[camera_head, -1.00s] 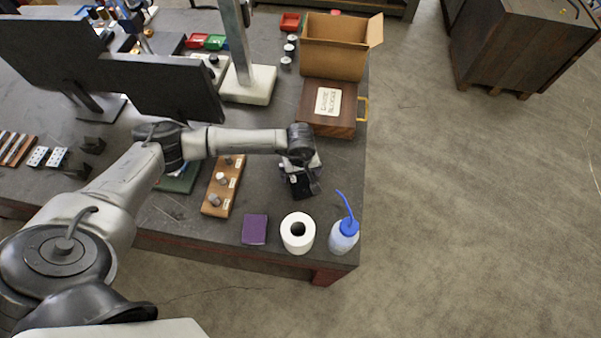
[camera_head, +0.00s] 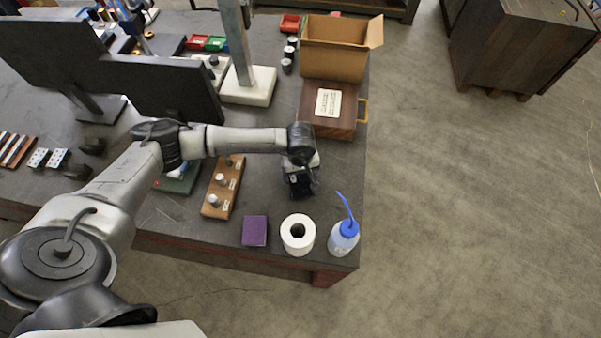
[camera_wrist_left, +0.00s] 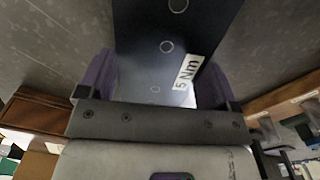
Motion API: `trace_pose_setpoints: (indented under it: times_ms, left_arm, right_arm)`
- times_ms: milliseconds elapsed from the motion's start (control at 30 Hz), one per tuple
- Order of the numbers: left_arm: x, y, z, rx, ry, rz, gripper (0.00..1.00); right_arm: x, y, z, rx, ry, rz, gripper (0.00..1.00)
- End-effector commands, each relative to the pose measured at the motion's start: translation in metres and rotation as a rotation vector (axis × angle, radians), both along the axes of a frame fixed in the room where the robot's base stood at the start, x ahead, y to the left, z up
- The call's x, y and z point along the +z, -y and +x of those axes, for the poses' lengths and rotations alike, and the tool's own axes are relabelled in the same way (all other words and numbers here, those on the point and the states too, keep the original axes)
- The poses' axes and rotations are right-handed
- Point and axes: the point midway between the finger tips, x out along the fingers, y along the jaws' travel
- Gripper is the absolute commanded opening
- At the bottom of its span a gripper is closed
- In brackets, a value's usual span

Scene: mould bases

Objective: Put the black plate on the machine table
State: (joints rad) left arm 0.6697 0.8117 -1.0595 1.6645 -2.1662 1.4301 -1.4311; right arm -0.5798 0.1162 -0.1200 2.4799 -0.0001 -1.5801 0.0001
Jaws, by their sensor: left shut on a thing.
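The black plate (camera_wrist_left: 140,65) lies between the fingers of my left gripper in the left wrist view. It is dark and flat, with several round holes and a white "5 Nm" label. The purple fingers stand on either side of it and are shut on it. In the head view my left gripper (camera_head: 300,186) is low over the right part of the dark workbench (camera_head: 335,180). The wrist hides most of the plate there, and I cannot tell whether it touches the bench. I cannot make out the machine table. My right gripper is not in view.
Near the gripper are a wooden block with knobs (camera_head: 222,187), a purple box (camera_head: 254,231), a white roll (camera_head: 298,246) and a blue-capped bottle (camera_head: 343,238). Behind it are a brown case (camera_head: 312,121), an open cardboard box (camera_head: 333,65) and a post on a white base (camera_head: 248,92).

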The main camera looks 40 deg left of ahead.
Motion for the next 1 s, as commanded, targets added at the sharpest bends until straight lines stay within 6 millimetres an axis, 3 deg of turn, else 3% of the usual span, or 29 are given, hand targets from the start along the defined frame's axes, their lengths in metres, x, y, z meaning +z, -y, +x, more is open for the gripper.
trace_pose_setpoints:
  times_ms: [300,500,767,1000]
  left_arm:
    - [0.055,0.0,0.001,-0.001,0.006,0.0,0.41]
    - [0.079,0.0,0.001,0.0,0.004,-0.001,0.41]
    - [0.089,0.0,0.0,-0.021,0.003,-0.001,0.41]
    - [0.089,-0.003,-0.008,-0.225,0.001,0.0,0.41]
  right_arm:
    - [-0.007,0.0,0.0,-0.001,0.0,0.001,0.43]
    - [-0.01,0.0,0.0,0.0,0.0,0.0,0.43]
    - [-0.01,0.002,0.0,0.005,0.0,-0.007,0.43]
    - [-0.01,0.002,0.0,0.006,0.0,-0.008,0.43]
